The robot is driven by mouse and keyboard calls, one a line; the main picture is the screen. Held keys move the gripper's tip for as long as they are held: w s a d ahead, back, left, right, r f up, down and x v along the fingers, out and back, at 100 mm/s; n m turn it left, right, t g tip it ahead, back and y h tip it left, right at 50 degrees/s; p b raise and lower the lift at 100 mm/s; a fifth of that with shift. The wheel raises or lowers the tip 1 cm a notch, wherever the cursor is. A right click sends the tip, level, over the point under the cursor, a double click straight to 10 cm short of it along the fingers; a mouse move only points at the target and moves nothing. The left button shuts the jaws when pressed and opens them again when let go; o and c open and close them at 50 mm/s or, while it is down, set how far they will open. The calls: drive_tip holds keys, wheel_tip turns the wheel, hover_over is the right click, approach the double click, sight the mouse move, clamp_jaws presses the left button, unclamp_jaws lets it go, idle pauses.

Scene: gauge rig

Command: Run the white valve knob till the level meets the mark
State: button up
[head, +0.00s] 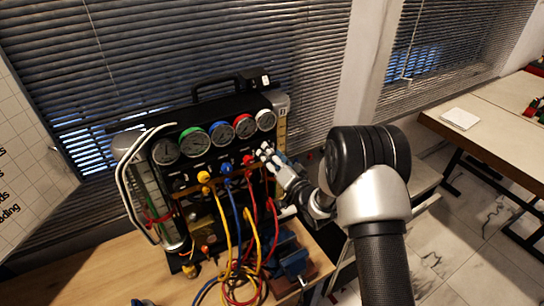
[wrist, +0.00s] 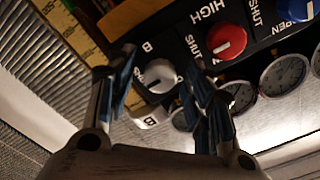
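The white valve knob (wrist: 160,76) shows in the wrist view, on a black panel beside a letter B. My gripper (wrist: 162,88) is open, with one finger on each side of the knob. I cannot tell whether the fingers touch it. In the head view my gripper (head: 272,156) is at the right side of the gauge rig's front, and its fingers largely hide the knob there. A tan scale strip (wrist: 72,38) with dark marks is at the upper left of the wrist view. The level and its mark are too small to make out.
A red knob (wrist: 226,41) and a blue knob (wrist: 296,10) sit on the same panel. Several round gauges (head: 243,126) line the rig's top. Yellow, blue and red hoses (head: 238,225) hang in front, near a blue vise (head: 294,262). A side table (head: 500,125) stands right.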

drive_tip(key=c, duration=1)
drive_tip(key=shift+c, duration=0.2)
drive_tip(key=n+b, duration=1.7)
drive_tip(key=b, duration=0.9)
drive_tip(key=shift+n, duration=0.4)
drive_tip(key=shift+b, duration=0.35)
drive_tip(key=o, duration=1.1)
